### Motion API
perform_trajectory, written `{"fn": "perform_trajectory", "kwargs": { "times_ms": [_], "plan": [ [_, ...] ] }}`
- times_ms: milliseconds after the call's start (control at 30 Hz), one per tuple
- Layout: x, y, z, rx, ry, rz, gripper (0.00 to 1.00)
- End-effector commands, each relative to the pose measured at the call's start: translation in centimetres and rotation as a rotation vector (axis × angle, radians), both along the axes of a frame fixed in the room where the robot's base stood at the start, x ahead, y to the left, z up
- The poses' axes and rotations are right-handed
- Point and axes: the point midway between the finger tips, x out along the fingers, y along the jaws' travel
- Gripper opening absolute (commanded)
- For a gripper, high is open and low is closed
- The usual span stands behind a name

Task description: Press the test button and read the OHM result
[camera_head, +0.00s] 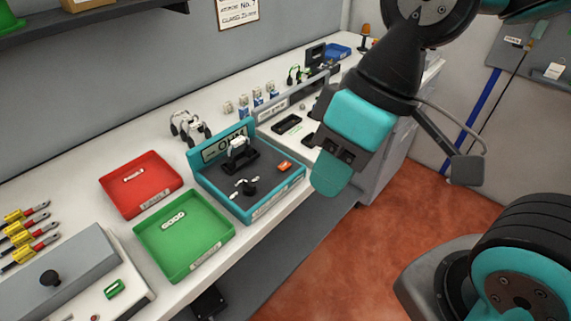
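The OHM tester (262,203) is a teal box with a dark top on the white bench. An upright sign (213,150) at its back bears partly hidden lettering. An orange-red button (284,166) sits near the right side of its top. A small white part (238,142) sits in a black holder there, and a black knob with pale arms (246,187) stands in front. No result can be read. My gripper (329,174) hangs to the right of the tester, apart from the button in the picture. Its finger opening is turned away, so its state is unclear.
A red tray (121,203) and a green tray (156,253) marked GOOD lie left of the tester. A white device (190,127) stands behind it. Yellow-and-red tools (22,235) lie far left. A grey box (60,285) is at front left. Small fixtures line the bench behind my gripper.

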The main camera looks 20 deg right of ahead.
Motion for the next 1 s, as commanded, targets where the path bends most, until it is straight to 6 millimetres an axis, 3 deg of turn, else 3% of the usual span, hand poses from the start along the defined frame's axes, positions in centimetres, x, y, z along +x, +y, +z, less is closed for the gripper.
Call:
{"fn": "perform_trajectory", "kwargs": {
  "times_ms": [100,1000],
  "plan": [
    [0.00,0.00,0.00,0.000,0.000,0.000,0.00],
    [0.00,0.00,0.00,0.000,0.000,0.000,0.00]
  ]
}}
